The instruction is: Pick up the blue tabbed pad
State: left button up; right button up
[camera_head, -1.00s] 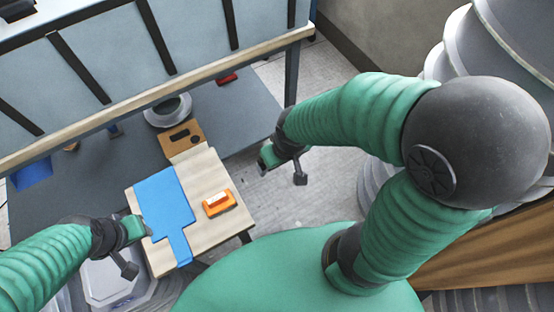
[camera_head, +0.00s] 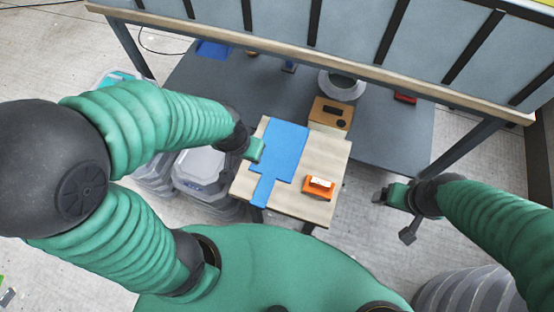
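The blue tabbed pad (camera_head: 282,151) lies flat on a small light wooden table (camera_head: 325,160), its narrow tab pointing towards me and reaching the table's near edge. My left gripper (camera_head: 257,150) is at the left edge of the pad, touching or just above it. Its fingertips are too small to show whether they are open or shut on the pad. My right gripper (camera_head: 383,194) is off the table to the right, over the floor, away from the pad. Its finger gap is unclear, and nothing shows in it.
An orange object with a white label (camera_head: 319,187) lies on the table right of the pad. A brown box (camera_head: 331,113) stands behind it, near a grey ring-shaped object (camera_head: 342,86). A beam (camera_head: 300,51) crosses behind. Grey bins (camera_head: 203,170) stand left of the table.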

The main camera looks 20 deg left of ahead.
aim_at(285, 141)
jog(key=k+j, duration=0.1)
jog(key=j, duration=1)
jog(key=k+j+z, duration=0.1)
jog(key=j, duration=0.4)
jog(key=k+j, duration=0.15)
jog(key=j, duration=0.4)
